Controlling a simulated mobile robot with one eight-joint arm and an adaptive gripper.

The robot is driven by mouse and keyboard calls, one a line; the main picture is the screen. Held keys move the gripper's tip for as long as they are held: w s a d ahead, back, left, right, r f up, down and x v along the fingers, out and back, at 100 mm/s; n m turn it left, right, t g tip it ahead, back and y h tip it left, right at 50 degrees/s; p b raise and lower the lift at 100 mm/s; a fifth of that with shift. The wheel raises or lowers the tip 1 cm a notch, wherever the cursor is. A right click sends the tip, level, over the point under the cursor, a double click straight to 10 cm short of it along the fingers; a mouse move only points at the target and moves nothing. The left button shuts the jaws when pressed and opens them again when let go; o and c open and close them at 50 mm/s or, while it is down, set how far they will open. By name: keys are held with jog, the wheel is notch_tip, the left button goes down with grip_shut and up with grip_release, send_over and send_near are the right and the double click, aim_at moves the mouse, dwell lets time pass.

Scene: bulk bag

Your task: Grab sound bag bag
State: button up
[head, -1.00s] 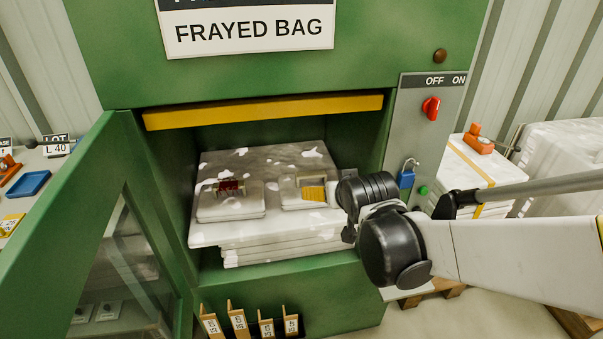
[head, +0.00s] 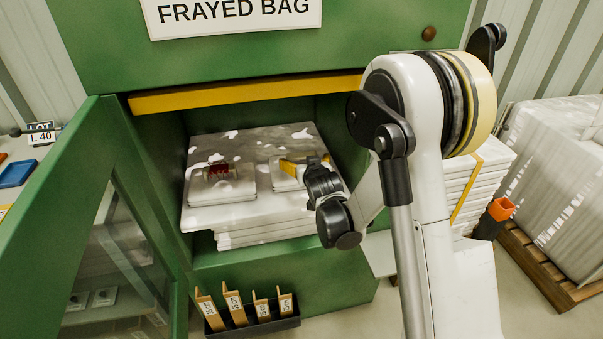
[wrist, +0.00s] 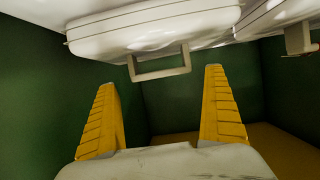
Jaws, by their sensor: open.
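Two white bags lie side by side on a white stack inside the green cabinet. The left bag (head: 222,184) carries a dark red piece on top. The right bag (head: 262,175) is partly hidden by my gripper (head: 290,165), whose yellow fingers are over it. In the wrist view, my gripper (wrist: 160,79) is open and empty, its two ridged yellow fingers spread. A white bag (wrist: 150,30) with a beige loop handle (wrist: 160,67) is just ahead, the handle between the fingertips' lines. Whether the fingers touch it I cannot tell. A second bag (wrist: 265,18) shows at the upper right.
The cabinet's green door (head: 75,215) stands open at the left. A yellow bar (head: 245,92) crosses the top of the opening under a "FRAYED BAG" sign (head: 235,12). A rack of tagged brown pieces (head: 245,325) sits below the opening. White stacks (head: 560,175) stand at the right.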

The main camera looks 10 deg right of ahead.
aim_at(302, 156)
jog(key=b+x, duration=0.2)
jog(key=x, duration=0.3)
jog(key=shift+a+r, duration=0.1)
jog(key=shift+w+b, duration=0.3)
jog(key=shift+c, duration=0.3)
jog(key=c, duration=1.1)
